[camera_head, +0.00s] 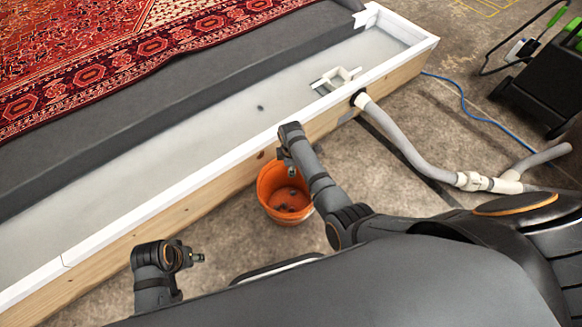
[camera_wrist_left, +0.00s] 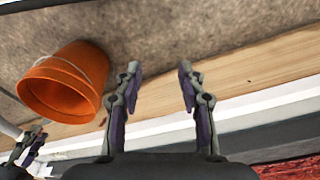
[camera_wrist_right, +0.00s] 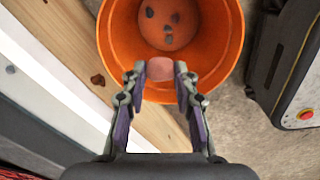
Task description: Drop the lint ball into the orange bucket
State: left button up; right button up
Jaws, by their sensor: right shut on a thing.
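The orange bucket (camera_head: 285,192) stands on the floor beside the wooden trough wall. The right wrist view looks down into the bucket (camera_wrist_right: 221,45), where several small dark lumps (camera_wrist_right: 168,28) lie on the bottom. My right gripper (camera_head: 286,157) is above the bucket's mouth. In the right wrist view, its fingers (camera_wrist_right: 160,70) are shut on a small pinkish lump, the lint ball (camera_wrist_right: 160,69), near the bucket's rim. My left gripper (camera_head: 199,257) is open and empty, left of the bucket. Its spread fingers (camera_wrist_left: 159,70) and the bucket (camera_wrist_left: 58,92) show in the left wrist view.
The white-rimmed trough (camera_head: 180,152) runs along the left, with a small dark lump (camera_head: 261,108) on its floor. A red rug (camera_head: 120,55) lies beyond. A grey drain pipe (camera_head: 405,150) and a blue cord (camera_head: 470,108) cross the floor at the right.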

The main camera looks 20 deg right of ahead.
notch_tip(320, 180, down, 3)
jog(key=shift+r+b, duration=0.2)
jog(key=shift+b, duration=1.05)
jog(key=shift+f+b, duration=0.35)
jog(key=shift+b, duration=0.1)
pick_arm(q)
jog(key=shift+w+d+f+t+h, duration=0.15)
jog(key=shift+d+f+t+h, duration=0.1)
jog(key=shift+d+t, duration=0.2)
jog(key=shift+w+d+f+t+h, duration=0.15)
jog(key=shift+d+f+t, duration=0.15)
jog(key=shift+d, duration=0.2)
